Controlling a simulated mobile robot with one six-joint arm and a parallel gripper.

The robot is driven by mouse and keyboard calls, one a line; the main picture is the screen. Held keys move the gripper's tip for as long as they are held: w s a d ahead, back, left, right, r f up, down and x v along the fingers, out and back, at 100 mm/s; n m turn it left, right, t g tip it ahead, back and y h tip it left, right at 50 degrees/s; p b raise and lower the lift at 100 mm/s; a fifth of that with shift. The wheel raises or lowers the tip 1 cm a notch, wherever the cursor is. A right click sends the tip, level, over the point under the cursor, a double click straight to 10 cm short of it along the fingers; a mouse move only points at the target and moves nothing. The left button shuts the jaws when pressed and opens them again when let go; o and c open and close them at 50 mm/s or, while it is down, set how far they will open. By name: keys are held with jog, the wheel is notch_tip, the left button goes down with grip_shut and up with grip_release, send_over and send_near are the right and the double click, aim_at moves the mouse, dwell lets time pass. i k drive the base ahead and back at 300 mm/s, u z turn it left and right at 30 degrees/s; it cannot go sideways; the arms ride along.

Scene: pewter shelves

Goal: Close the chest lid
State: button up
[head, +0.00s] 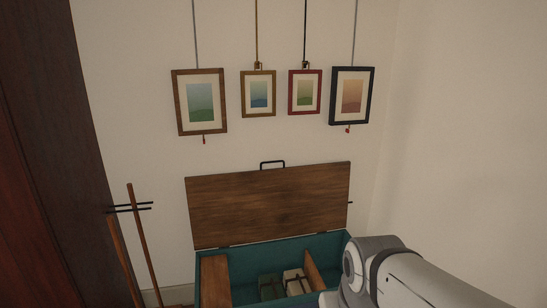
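A teal chest (222,252) stands low against the back wall. Its brown wooden lid (268,205) is open and stands up at the back, with the inside of the chest in view. A black handle (272,164) sits at the lid's top edge. The chest's front is cut off by the bottom of the view, and my arm covers its right front corner. My arm comes in from the lower right; my gripper is not in view.
Inside the chest are wooden boards (215,280) and small boxes (294,281). Wooden poles with black crossbars (140,240) lean at left by a dark cabinet (45,160). Framed pictures (201,102) hang above the lid. The wall at right is bare.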

aim_at(227, 210)
jog(key=z, duration=0.3)
jog(key=i, duration=1.5)
jog(key=u, duration=0.1)
